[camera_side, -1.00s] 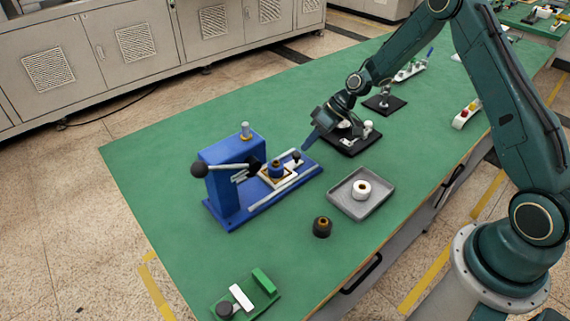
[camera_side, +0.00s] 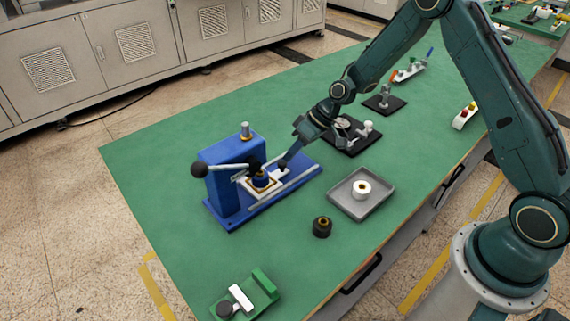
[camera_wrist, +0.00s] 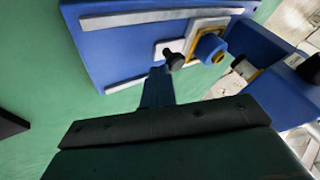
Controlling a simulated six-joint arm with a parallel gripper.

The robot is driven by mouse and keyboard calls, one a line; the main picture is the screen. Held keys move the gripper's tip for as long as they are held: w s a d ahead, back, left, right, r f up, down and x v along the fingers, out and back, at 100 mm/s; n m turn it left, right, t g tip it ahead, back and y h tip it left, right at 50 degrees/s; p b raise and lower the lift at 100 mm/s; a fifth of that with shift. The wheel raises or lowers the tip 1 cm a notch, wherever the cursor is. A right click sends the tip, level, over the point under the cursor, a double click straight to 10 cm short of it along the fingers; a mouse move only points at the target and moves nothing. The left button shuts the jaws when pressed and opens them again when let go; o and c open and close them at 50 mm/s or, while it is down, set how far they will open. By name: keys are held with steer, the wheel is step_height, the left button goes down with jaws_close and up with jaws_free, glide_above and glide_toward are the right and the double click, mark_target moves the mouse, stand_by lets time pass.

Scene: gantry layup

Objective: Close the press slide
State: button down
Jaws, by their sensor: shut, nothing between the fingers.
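The blue press (camera_side: 229,187) stands on the green table, with a long lever ending in a black ball (camera_side: 199,170). Its white slide (camera_side: 279,175) lies between two pale rails and carries a blue part in a yellow-brown nest (camera_side: 262,181), close to the press head. The slide's black knob (camera_wrist: 174,60) shows in the wrist view. My gripper (camera_side: 283,163) is shut and empty at the slide's outer end, beside the knob. Its blue fingertips (camera_wrist: 158,86) reach the knob's side in the wrist view; I cannot tell whether they touch.
A grey tray (camera_side: 345,204) with a white ring (camera_side: 361,190) stands right of the press. A dark bushing (camera_side: 322,227) sits in front of the tray. A black fixture (camera_side: 349,142) is behind my gripper. A green fixture (camera_side: 262,285) stands at the table's near edge.

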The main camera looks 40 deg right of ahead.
mark_target(283, 162)
steer(key=shift+a, duration=1.85)
steer(key=shift+w+d, duration=0.1)
steer(key=shift+d, duration=0.45)
steer(key=d, duration=0.3)
steer(key=shift+w+d, duration=0.2)
steer(key=shift+w, duration=0.1)
steer(key=v, duration=1)
